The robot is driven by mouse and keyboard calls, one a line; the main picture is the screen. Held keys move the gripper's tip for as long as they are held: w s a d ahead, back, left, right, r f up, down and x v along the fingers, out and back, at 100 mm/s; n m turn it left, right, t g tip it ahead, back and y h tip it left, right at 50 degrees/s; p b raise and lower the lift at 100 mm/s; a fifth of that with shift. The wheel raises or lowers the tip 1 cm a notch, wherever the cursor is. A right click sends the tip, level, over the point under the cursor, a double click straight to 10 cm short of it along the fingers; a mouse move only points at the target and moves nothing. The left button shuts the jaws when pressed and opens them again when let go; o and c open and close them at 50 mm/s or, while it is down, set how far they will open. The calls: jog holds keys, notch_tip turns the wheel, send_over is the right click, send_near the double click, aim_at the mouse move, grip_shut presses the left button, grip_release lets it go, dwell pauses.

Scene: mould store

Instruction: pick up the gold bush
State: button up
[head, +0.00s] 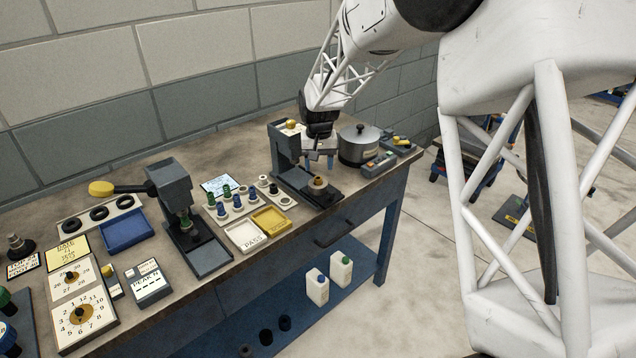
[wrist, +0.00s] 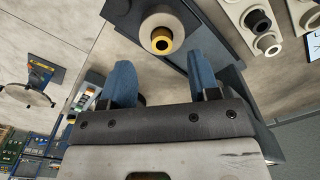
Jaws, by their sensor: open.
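The gold bush (wrist: 161,45) shows in the wrist view as a gold ring around a dark hole, on a pale round seat (wrist: 168,22). In the head view the gold bush (head: 318,181) sits low on the dark base of the right-hand press (head: 284,150). My gripper (wrist: 164,75) has its two blue fingers apart with nothing between them. In the wrist view the bush lies just beyond the fingertips, roughly midway between them. In the head view my gripper (head: 320,161) is above the bush, apart from it.
The press column stands close to my gripper, and a lidded metal pot (head: 359,147) stands to the right. A white rack (head: 238,203) of bushes, a white PASS tray (head: 246,236) and a yellow tray (head: 271,221) lie to the left. The bench's front edge is near.

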aim_at(318, 178)
jog(key=shift+w+a+f, duration=0.1)
jog(key=shift+w+f, duration=0.05)
jog(key=shift+f, duration=2.35)
jog(key=c, duration=1)
jog(key=shift+c, duration=0.2)
jog(key=shift+r, duration=0.15)
jog(key=shift+r, duration=0.5)
jog(key=shift+s+r, duration=0.2)
jog(key=shift+r, duration=0.4)
jog(key=shift+s+r, duration=0.15)
jog(key=shift+r, duration=0.45)
jog(key=s+d+r, duration=0.1)
jog(key=s+d, duration=0.3)
jog(key=s, duration=1)
jog(key=shift+s+d+r, duration=0.15)
jog(key=shift+s+d, duration=0.05)
jog(key=shift+s, duration=0.15)
jog(key=shift+r, duration=0.2)
